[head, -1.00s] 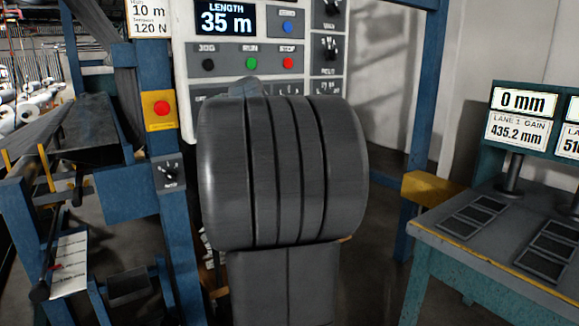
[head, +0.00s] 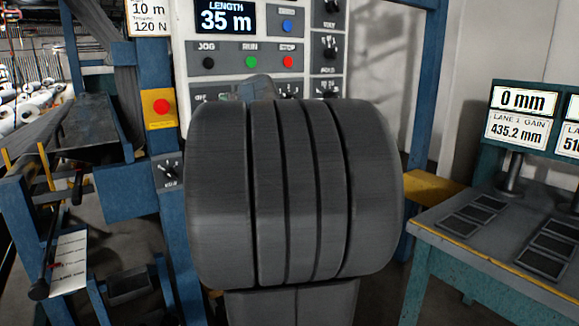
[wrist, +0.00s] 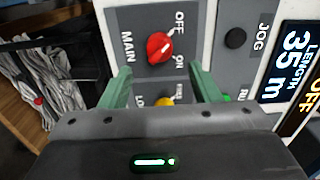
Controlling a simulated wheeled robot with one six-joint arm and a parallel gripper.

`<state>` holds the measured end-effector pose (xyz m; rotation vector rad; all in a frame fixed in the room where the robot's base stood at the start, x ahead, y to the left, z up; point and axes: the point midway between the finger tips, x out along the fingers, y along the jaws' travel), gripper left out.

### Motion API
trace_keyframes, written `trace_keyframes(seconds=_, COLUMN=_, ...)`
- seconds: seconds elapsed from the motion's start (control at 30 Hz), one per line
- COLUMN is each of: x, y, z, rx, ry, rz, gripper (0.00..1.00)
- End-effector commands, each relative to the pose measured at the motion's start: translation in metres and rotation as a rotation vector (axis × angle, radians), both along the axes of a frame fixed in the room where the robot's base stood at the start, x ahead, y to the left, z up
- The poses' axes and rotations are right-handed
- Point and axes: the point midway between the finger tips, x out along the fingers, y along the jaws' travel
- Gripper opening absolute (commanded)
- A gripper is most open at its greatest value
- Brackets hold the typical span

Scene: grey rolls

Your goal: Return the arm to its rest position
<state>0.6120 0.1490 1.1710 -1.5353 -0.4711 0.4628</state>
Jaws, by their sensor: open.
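My gripper (wrist: 160,70) shows in the wrist view with its two green fingers apart and nothing between them that it holds. It faces the control panel (wrist: 200,20). A red MAIN knob (wrist: 160,47) with OFF and ON marks lies just beyond the fingertips. A yellow knob (wrist: 165,101) shows partly between the fingers. In the head view my dark grey arm (head: 295,195) fills the middle and stands in front of the panel (head: 207,80). My gripper is hidden behind it there.
A blue frame post (head: 158,70) with a red button (head: 162,107) stands left of my arm. A teal table (head: 480,262) with dark pads and two displays (head: 521,117) is at the right. White rolls (head: 30,103) lie at the far left.

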Motion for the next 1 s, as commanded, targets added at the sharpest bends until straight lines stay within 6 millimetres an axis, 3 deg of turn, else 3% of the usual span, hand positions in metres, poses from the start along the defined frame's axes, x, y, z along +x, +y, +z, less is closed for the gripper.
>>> trace_keyframes(seconds=0.37, x=0.058, y=0.039, z=0.0, rx=0.0, ry=0.001, rz=0.001, gripper=0.56)
trace_keyframes(seconds=1.0, x=0.055, y=0.036, z=0.003, rx=0.501, ry=0.341, rz=-0.003, gripper=0.56)
